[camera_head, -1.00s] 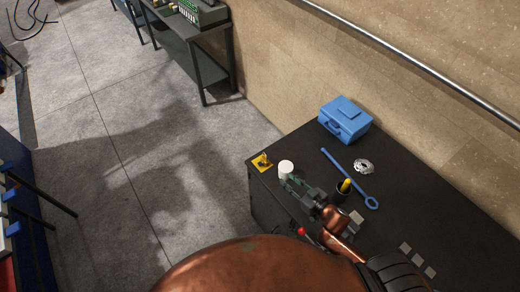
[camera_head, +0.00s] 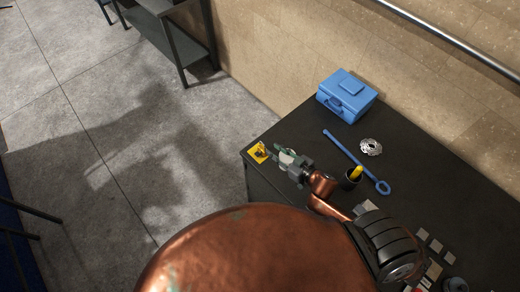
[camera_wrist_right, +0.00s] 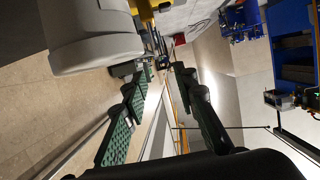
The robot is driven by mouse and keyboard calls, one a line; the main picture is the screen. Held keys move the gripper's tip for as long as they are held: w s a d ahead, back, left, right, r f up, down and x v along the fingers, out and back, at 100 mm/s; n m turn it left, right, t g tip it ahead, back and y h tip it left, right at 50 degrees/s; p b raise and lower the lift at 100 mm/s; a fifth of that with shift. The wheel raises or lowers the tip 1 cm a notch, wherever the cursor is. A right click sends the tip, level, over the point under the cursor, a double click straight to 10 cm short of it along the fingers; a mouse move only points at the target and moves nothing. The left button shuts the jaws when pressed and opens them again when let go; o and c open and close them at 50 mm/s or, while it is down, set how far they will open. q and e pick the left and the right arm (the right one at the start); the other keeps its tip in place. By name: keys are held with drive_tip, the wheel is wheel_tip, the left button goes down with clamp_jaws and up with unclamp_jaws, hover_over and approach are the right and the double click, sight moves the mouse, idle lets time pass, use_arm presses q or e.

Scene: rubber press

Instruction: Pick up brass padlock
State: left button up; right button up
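A small brass-coloured thing, which looks like the padlock (camera_head: 261,148), sits on a yellow square (camera_head: 252,156) at the near left corner of the dark table. It is too small to make out its shape. My right gripper (camera_head: 279,152) is just right of it in the head view, apart from it. In the right wrist view the two green-padded fingers (camera_wrist_right: 162,72) stand apart with nothing between them. Part of the yellow square (camera_wrist_right: 146,8) shows at that view's top edge. My left gripper is not in view.
A white cylinder (camera_head: 287,156) stands by my right fingers, partly hidden, and looms close in the wrist view (camera_wrist_right: 90,35).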

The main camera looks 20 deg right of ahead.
sight(262, 151)
drive_tip(key=x, duration=0.2)
drive_tip(key=f+x, duration=0.1)
drive_tip(key=x, duration=0.2)
drive_tip(key=shift+s+d, duration=0.1)
drive_tip(key=shift+d, duration=0.15)
drive_tip(key=x, duration=0.4)
drive_tip(key=shift+a+f+p, duration=0.15)
drive_tip(key=shift+p, duration=0.15)
clamp_jaws()
idle(0.4)
